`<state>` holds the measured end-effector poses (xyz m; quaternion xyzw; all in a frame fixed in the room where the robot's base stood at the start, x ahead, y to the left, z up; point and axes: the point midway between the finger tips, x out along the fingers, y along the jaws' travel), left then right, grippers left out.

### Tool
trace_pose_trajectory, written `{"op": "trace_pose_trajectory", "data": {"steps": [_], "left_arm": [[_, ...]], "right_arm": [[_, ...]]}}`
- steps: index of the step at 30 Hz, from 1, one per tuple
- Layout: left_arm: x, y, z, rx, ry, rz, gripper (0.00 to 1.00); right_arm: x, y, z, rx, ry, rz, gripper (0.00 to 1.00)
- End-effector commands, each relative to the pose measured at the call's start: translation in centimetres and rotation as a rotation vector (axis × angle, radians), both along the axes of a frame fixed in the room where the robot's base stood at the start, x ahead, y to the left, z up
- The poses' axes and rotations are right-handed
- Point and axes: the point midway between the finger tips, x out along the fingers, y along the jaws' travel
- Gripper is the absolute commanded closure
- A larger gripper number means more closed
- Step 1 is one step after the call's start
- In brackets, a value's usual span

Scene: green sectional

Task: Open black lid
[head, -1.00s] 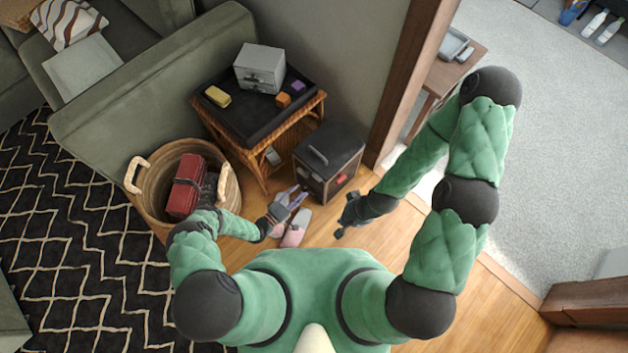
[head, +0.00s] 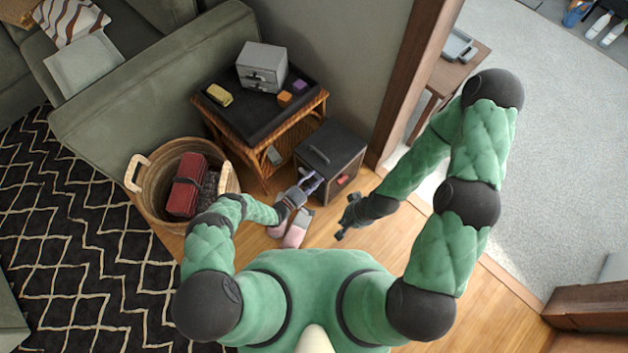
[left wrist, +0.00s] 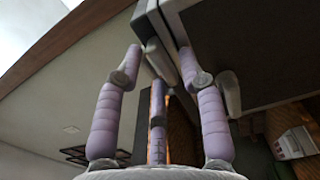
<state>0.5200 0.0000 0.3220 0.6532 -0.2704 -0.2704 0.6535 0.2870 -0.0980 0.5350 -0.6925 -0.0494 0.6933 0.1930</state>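A dark box with a black lid (head: 340,139) stands on the floor beside the wicker table. The lid looks shut and has a bar handle (head: 319,155) on top. My left gripper (head: 311,182) is at the box's front left side, below the lid's top. In the left wrist view, its purple fingers (left wrist: 160,60) are spread apart, close to the dark box (left wrist: 255,45). A grey piece shows between the fingertips; I cannot tell whether they touch it. My right gripper (head: 346,215) is over the floor in front of the box, apart from it; its finger opening is unclear.
The wicker table (head: 318,107) holds a grey drawer unit (head: 262,67) and small blocks. A wicker basket (head: 152,206) with a red case (head: 187,186) stands to the left. Pink slippers (head: 295,235) lie below my left gripper. A wooden door frame (head: 408,75) is right of the box.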

Motion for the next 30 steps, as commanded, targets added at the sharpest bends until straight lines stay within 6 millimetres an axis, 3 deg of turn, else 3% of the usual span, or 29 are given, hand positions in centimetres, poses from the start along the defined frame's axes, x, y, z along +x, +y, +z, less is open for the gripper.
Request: {"op": "trace_pose_trajectory", "data": {"steps": [1, 3, 16, 23, 30], "left_arm": [[0.0, 0.0, 0.0, 0.0, 0.0, 0.0, 0.82], [0.0, 0.0, 0.0, 0.0, 0.0, 0.0, 1.0], [0.0, 0.0, 1.0, 0.018, 0.018, -0.001, 1.0], [0.0, 0.0, 3.9, 0.076, 0.076, -0.003, 1.0], [0.5, -0.6, 8.1, 0.177, 0.176, -0.005, 1.0]], "right_arm": [[0.0, 0.0, 0.0, 0.0, 0.0, 0.0, 1.0], [0.0, 0.0, 0.0, 0.0, 0.0, 0.0, 1.0], [0.0, 0.0, 0.9, 0.0, 0.0, 0.0, 1.0], [0.0, 0.0, 3.7, 0.0, 0.0, 0.0, 1.0], [0.0, 0.0, 7.5, 0.0, 0.0, 0.0, 1.0]]}}
